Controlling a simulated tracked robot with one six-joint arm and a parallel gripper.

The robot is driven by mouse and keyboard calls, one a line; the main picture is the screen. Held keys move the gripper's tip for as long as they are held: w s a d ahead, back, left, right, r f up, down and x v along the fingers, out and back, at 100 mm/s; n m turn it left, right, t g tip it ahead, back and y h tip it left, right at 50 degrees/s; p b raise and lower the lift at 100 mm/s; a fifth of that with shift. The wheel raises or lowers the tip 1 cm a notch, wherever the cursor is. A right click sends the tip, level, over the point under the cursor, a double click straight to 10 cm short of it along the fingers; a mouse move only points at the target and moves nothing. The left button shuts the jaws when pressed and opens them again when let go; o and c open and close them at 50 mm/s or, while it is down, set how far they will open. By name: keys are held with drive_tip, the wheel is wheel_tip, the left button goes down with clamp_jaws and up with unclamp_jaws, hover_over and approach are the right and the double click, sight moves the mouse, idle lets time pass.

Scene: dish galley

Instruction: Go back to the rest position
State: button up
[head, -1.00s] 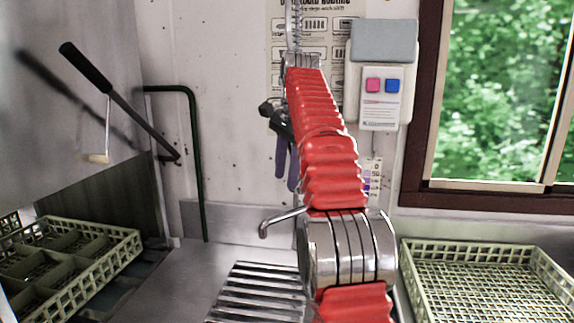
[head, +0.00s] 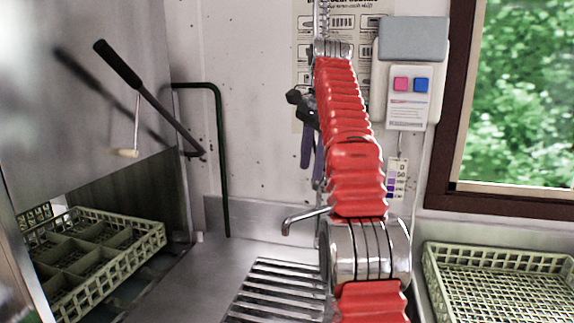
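My arm, in red ribbed sleeves with a shiny metal joint, rises through the middle of the head view. Beyond its upper part is a dark piece with two purple prongs pointing down, which looks like my gripper (head: 312,150). It is partly hidden behind the red sleeve. The prongs appear close together, and from this angle I cannot tell whether they are open or shut. I see no object held between them.
A divided rack (head: 100,262) stands at left below a black-handled lever (head: 150,98). A slatted drainer (head: 268,290) and a small spout (head: 304,217) are by my arm. Another rack (head: 500,285) lies at right under the window (head: 525,95). A dispenser (head: 408,95) hangs on the wall.

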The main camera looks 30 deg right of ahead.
drive_tip(key=shift+r, duration=0.1)
drive_tip(key=s+a+f+n+t, duration=0.25)
drive_tip(key=s+a+n, duration=0.65)
drive_tip(key=a, duration=0.5)
drive_tip(key=s+a+f+n, duration=0.4)
drive_tip(key=s+f, duration=0.6)
drive_tip(key=f, duration=0.1)
drive_tip(key=s+a+f+n, duration=0.4)
drive_tip(key=s+f, duration=0.6)
drive_tip(key=f, duration=0.1)
drive_tip(key=shift+s+a+f+t, duration=0.2)
drive_tip(key=shift+s+a+t, duration=0.15)
drive_tip(key=shift+a+t, duration=0.1)
drive_tip(key=shift+c, duration=0.6)
